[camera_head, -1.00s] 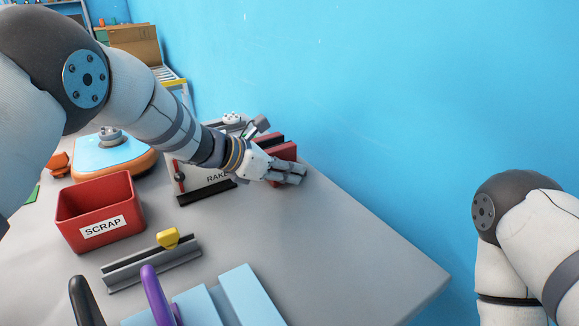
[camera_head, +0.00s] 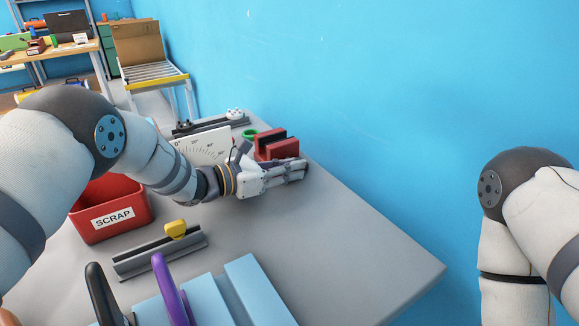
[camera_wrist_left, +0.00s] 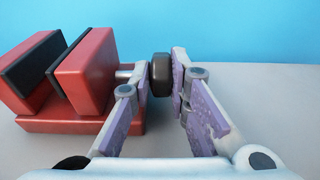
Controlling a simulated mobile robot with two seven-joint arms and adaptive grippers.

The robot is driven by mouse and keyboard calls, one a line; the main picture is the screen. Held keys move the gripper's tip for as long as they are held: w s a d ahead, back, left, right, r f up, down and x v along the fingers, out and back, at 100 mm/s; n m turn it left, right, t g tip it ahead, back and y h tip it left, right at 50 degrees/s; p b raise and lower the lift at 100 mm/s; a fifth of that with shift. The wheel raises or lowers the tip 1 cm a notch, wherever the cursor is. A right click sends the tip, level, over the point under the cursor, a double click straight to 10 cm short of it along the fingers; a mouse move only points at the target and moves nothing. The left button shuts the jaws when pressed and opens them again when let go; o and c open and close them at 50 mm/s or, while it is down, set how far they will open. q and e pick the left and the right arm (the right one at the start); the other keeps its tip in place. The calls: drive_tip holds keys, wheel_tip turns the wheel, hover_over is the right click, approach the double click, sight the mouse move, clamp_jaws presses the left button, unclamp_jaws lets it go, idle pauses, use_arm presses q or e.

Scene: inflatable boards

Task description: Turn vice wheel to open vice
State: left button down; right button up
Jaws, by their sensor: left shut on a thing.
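The red vice (camera_head: 270,150) with black jaw pads stands at the back right edge of the grey table. In the left wrist view the vice (camera_wrist_left: 85,75) is at the left, with a gap between its two pads. Its dark wheel (camera_wrist_left: 161,75) sits on a short metal shaft on the vice's right side. My left gripper (camera_head: 297,172) is shut on the wheel, one finger on each side of it in the wrist view. In the head view the fingers hide the wheel. My right arm shows at the right, but its gripper is out of view.
A red SCRAP bin (camera_head: 113,218), a grey rail with a yellow knob (camera_head: 175,228) and light blue blocks (camera_head: 252,285) are on the table. A white dial board (camera_head: 207,147) stands behind my left wrist. A blue wall rises behind the vice. The table's right part is clear.

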use_arm(q)
drive_tip(key=c, duration=1.5)
unclamp_jaws()
wheel_tip(320, 180, up, 10)
drive_tip(key=shift+f, duration=0.1)
drive_tip(key=shift+c, duration=0.2)
